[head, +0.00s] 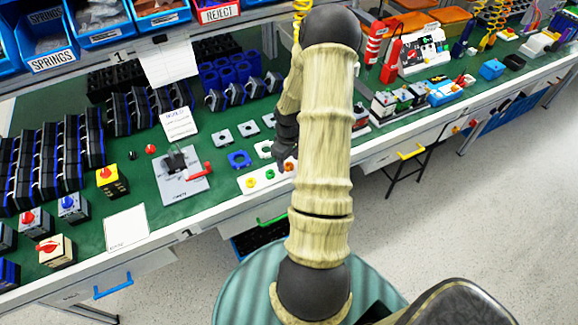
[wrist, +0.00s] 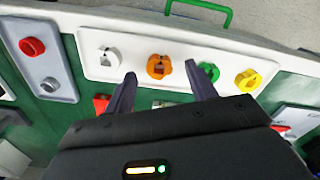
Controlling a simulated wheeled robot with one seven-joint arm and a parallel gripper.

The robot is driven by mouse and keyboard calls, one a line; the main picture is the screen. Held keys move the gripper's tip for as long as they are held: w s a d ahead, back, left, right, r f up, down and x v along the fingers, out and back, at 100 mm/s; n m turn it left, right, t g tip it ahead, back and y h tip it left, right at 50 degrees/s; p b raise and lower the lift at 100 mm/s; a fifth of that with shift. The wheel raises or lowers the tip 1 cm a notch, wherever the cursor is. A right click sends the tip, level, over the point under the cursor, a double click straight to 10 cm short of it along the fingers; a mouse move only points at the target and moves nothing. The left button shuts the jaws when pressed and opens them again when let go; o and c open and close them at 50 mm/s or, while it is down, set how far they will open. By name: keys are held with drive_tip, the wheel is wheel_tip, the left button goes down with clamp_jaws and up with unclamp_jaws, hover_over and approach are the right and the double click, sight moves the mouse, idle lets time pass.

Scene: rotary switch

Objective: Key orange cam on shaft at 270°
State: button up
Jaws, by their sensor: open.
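The orange cam (wrist: 158,66) lies on a white tray (wrist: 185,50) in the wrist view, between a white cam (wrist: 108,57) and a green cam (wrist: 208,72). My open gripper (wrist: 162,84) has its fingertips on either side of the orange cam, just short of it and apart from it. Whether they are above tray height is hard to tell. In the head view the orange cam (head: 288,166) is at the tray's right part, below my dark gripper (head: 286,148). The grey fixture plate (head: 181,188) with a dark block and red lever stands left of the tray; its shaft is not clear.
A yellow cam (wrist: 248,80) lies beyond the green one. A grey plate with red and grey knobs (wrist: 32,46) is left in the wrist view. A blue part (head: 239,159) lies behind the tray. A white sheet (head: 127,228) lies front left on the green bench.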

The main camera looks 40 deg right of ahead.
drive_tip(key=shift+f, duration=0.75)
drive_tip(key=c, duration=1.1)
